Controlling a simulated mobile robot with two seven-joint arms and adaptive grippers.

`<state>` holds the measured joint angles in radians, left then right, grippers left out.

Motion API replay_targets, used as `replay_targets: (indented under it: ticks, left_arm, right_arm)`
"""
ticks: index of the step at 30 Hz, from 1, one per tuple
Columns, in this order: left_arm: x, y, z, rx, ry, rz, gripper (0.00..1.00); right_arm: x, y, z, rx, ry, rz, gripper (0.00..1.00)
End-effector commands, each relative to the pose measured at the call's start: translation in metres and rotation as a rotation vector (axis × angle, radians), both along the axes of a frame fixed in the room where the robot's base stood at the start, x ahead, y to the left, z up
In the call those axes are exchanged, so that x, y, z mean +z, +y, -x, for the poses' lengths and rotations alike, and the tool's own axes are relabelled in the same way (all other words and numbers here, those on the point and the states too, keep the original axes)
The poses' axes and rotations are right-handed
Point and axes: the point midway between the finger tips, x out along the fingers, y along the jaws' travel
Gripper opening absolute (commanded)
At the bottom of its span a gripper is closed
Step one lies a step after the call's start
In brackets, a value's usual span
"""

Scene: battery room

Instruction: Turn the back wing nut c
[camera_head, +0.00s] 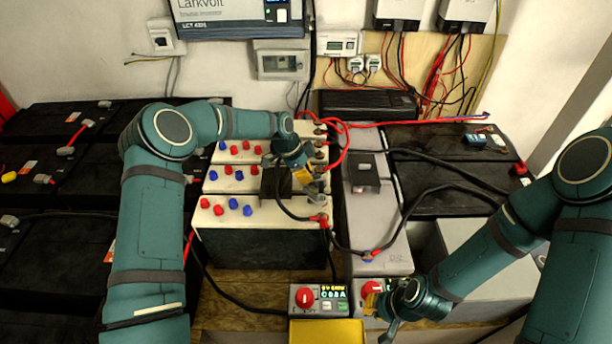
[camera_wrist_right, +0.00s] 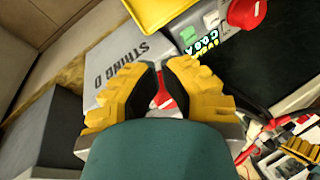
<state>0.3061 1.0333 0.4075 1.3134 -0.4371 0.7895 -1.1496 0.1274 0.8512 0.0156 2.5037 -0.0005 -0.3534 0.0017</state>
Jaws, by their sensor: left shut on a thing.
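Black and red cables (camera_head: 345,160) run around the terminals. A grey unit (camera_head: 376,225) stands right of the batteries. A control box (camera_head: 320,299) with a red knob and green display stands in front, above a yellow panel (camera_head: 326,332). Dark batteries (camera_head: 30,225) fill the left side.

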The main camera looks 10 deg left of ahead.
Motion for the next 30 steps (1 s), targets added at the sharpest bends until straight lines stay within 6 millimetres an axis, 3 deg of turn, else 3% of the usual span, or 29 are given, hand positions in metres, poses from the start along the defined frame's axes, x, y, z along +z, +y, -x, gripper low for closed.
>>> replay_targets:
  ticks: [19,20,21,30]
  left_arm:
    - [-0.0023,-0.0006,0.0009,-0.057,0.006,0.0,0.0]
    - [-0.0023,-0.0006,0.0009,-0.056,0.005,0.0,0.23]
    - [-0.0021,-0.0005,0.0007,-0.056,0.005,0.0,0.25]
    - [0.0004,0.0004,-0.0002,-0.054,0.003,0.0,0.25]
  right_arm:
    - [-0.0025,-0.0001,-0.0007,-0.001,-0.002,0.0,0.0]
    - [-0.0025,-0.0001,-0.0007,-0.001,-0.002,0.0,0.0]
    - [-0.0025,-0.0001,-0.0007,-0.001,-0.002,0.0,0.0]
    - [-0.0024,-0.0001,-0.0007,-0.001,-0.002,0.0,0.0]
